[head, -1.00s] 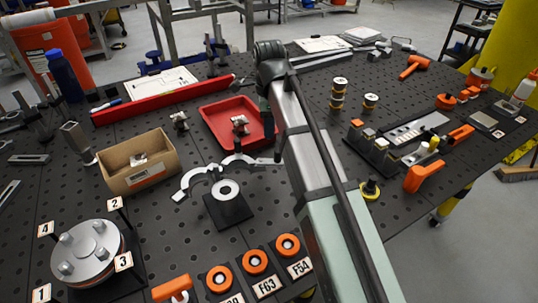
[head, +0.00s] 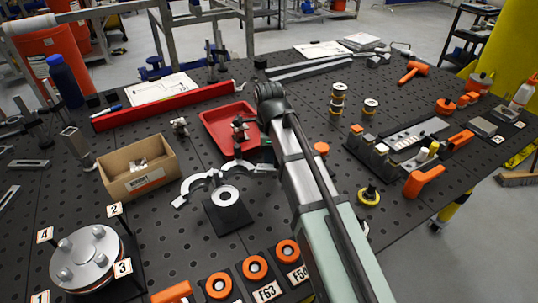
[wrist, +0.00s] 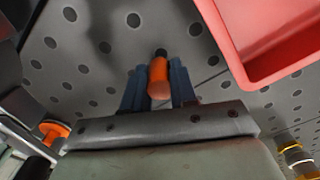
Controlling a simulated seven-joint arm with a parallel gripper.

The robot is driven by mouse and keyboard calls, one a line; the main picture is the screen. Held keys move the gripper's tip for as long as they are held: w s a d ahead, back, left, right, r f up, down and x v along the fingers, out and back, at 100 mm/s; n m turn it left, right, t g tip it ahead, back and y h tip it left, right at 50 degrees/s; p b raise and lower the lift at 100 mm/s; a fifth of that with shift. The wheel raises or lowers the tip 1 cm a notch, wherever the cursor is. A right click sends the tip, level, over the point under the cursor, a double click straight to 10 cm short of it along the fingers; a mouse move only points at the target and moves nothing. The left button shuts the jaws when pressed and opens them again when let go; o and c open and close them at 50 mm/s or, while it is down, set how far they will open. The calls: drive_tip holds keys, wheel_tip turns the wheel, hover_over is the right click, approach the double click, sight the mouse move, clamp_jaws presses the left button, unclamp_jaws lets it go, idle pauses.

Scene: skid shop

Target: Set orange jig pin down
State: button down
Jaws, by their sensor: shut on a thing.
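The orange jig pin (wrist: 158,82) is between the two blue fingers of my gripper (wrist: 160,74) in the wrist view. My gripper is shut on it. The pin's dark tip points away from the camera, toward the dark perforated table top (wrist: 105,60). I cannot tell whether the tip touches the table or is in a hole. In the head view my own arm hides the pin and most of the gripper, just right of the red tray (head: 208,117).
The red tray also shows close by in the wrist view (wrist: 270,45). An orange knob (head: 321,148) stands right of my arm. A grey curved fixture (head: 196,184), a cardboard box (head: 152,181) and several orange rings on labelled plates are nearby. Bare table lies around the pin.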

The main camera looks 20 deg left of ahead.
drive_tip(key=shift+f, duration=0.1)
drive_tip(key=c, duration=0.9)
unclamp_jaws()
wheel_tip(320, 180, up, 12)
